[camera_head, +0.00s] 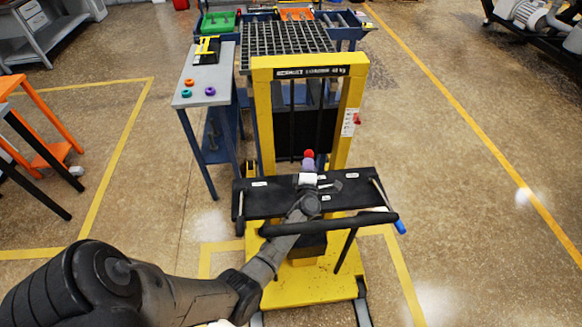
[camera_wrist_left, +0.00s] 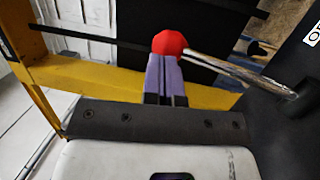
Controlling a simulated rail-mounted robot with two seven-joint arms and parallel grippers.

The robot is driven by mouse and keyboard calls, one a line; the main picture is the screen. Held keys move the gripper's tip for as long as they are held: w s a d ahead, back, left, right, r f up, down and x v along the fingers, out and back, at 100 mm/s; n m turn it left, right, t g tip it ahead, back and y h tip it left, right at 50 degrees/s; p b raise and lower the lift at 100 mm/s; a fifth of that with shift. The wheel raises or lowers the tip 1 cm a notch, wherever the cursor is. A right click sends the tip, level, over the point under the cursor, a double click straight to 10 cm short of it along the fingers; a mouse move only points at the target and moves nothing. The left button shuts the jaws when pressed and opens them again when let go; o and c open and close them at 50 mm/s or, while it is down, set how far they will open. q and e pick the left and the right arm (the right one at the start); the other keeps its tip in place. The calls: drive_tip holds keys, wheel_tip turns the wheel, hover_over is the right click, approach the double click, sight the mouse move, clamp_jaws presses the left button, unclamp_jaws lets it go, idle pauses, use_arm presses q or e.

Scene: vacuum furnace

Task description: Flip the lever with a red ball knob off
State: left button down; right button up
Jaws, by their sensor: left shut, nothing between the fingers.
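The red ball knob (camera_head: 309,154) shows just beyond my left gripper (camera_head: 308,166) in the head view, above the black panel of the yellow lift. In the left wrist view the red knob (camera_wrist_left: 169,43) sits at the tips of my purple fingers (camera_wrist_left: 166,66). The fingers are closed together with nothing between them. They overlap the knob's lower edge; I cannot tell if they touch it. The metal lever rod (camera_wrist_left: 230,71) runs from the knob down right to the dark panel (camera_wrist_left: 290,120). My right gripper is not in view.
The yellow lift frame (camera_head: 262,110) stands behind the knob. A grey table (camera_head: 207,75) stands at left. The floor at right is open.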

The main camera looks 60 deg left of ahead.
use_arm(q)
drive_tip(key=shift+w, duration=0.1)
idle(0.3)
drive_tip(key=shift+s+d+r+p, duration=0.25)
drive_tip(key=shift+s+d+p, duration=0.05)
drive_tip(key=shift+d+p, duration=0.25)
drive_tip(key=s+d+r+p, duration=0.2)
drive_tip(key=s+d+p, duration=0.4)
drive_tip(key=s+d, duration=0.2)
drive_tip(key=shift+d, duration=0.9)
drive_tip(key=shift+r, duration=0.1)
